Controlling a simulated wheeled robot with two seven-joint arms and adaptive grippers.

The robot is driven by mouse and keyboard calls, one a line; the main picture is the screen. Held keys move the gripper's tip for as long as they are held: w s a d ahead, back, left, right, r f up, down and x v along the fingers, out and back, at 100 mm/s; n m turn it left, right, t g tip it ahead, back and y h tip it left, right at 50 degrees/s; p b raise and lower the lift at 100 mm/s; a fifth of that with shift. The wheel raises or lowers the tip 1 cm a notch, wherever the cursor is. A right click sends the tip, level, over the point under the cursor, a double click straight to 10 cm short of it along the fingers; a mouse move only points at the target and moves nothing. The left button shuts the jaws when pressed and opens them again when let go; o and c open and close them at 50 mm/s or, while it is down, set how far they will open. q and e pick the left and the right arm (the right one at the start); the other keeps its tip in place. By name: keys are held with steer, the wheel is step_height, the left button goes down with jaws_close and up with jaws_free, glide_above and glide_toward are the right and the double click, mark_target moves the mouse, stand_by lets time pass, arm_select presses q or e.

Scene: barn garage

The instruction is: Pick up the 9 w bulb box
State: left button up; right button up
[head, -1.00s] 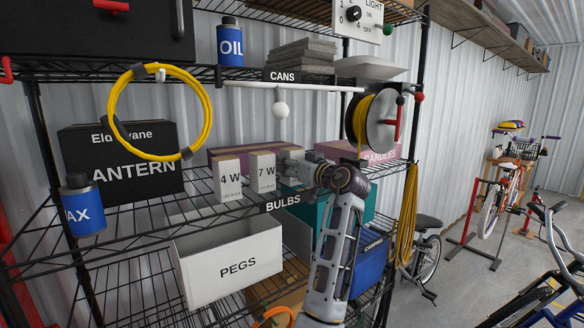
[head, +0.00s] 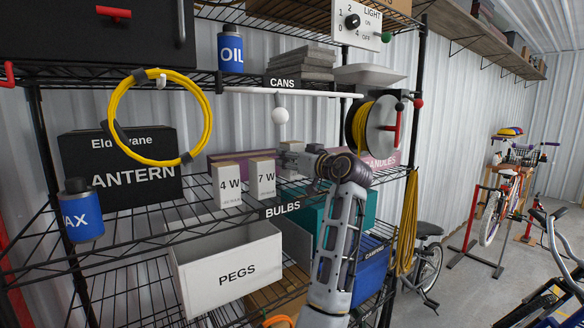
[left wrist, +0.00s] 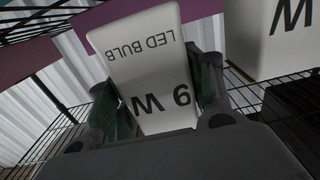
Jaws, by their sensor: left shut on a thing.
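The 9 W bulb box (left wrist: 150,62) is white, with "9 W" and "LED BULB" upside down in the left wrist view. It stands between the two fingers of my left gripper (left wrist: 162,88), which is shut on it. In the head view my left gripper (head: 288,158) is just right of and a little above the white 7 W box (head: 262,181). The 4 W box (head: 228,188) stands left of the 7 W box on the wire shelf labelled BULBS (head: 283,209). My right gripper is out of view.
A black lantern box (head: 120,170) and a blue can (head: 83,212) stand to the left. A yellow cable coil (head: 207,125) and a rod with a white ball (head: 280,115) hang above. A PEGS bin (head: 230,277) is below. A cable reel (head: 378,126) is to the right.

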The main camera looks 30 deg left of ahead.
mark_target(292, 142)
arm_select(q)
steer(key=shift+r+b, duration=0.4)
steer(key=shift+r, duration=2.75)
